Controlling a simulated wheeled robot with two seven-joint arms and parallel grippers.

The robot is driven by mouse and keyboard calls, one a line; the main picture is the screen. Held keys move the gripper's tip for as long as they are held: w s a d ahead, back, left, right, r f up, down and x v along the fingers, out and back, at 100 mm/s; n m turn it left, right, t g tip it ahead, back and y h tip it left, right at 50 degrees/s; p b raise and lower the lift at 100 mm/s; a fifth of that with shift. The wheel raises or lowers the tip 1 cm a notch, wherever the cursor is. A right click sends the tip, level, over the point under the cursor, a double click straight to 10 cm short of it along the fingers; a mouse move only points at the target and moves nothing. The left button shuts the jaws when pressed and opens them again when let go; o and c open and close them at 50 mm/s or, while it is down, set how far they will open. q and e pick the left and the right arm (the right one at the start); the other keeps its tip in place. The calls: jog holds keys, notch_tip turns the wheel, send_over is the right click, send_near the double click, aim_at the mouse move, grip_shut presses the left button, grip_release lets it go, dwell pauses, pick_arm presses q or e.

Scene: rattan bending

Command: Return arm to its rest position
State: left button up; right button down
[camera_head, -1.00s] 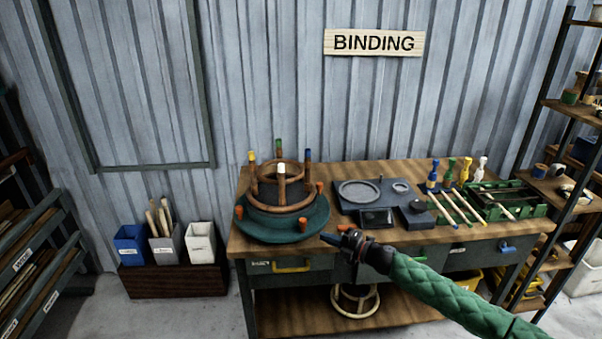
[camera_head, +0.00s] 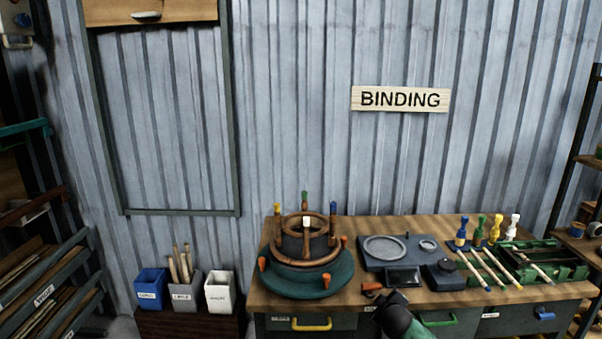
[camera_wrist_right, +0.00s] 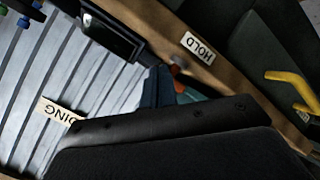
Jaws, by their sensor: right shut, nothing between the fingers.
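My right arm comes in from the bottom of the head view, to the right of the green turntable. Its dark gripper (camera_head: 384,298) is over the front edge of the workbench (camera_head: 262,291). In the right wrist view the dark fingers (camera_wrist_right: 157,87) are together and hold nothing. Most of the arm lies below the head view's edge. My left gripper is in neither view.
A green turntable (camera_head: 304,284) bearing a wooden ring frame with coloured pegs stands at the bench's left. A dark plate (camera_head: 372,260), brushes and a green tray (camera_head: 560,270) stand to the right. Bins (camera_head: 219,292) are left of the bench. Space above the bench is clear.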

jog(key=s+a+f+m+g, duration=0.2)
jog(key=s+f, duration=1)
jog(key=s, duration=0.6)
jog(key=s+a+f+m+g+y, duration=0.1)
jog(key=s+a+f+g, duration=0.4)
jog(key=s+f, duration=0.7)
jog(key=s+a+f+m+g+y, duration=0.1)
jog(key=s+a+f+m+g, duration=0.2)
jog(key=s+f, duration=1)
jog(key=s+g, duration=0.1)
jog(key=s, duration=1)
jog(key=shift+s+a+m, duration=0.15)
jog(key=shift+s+m, duration=0.05)
jog(key=shift+m, duration=0.2)
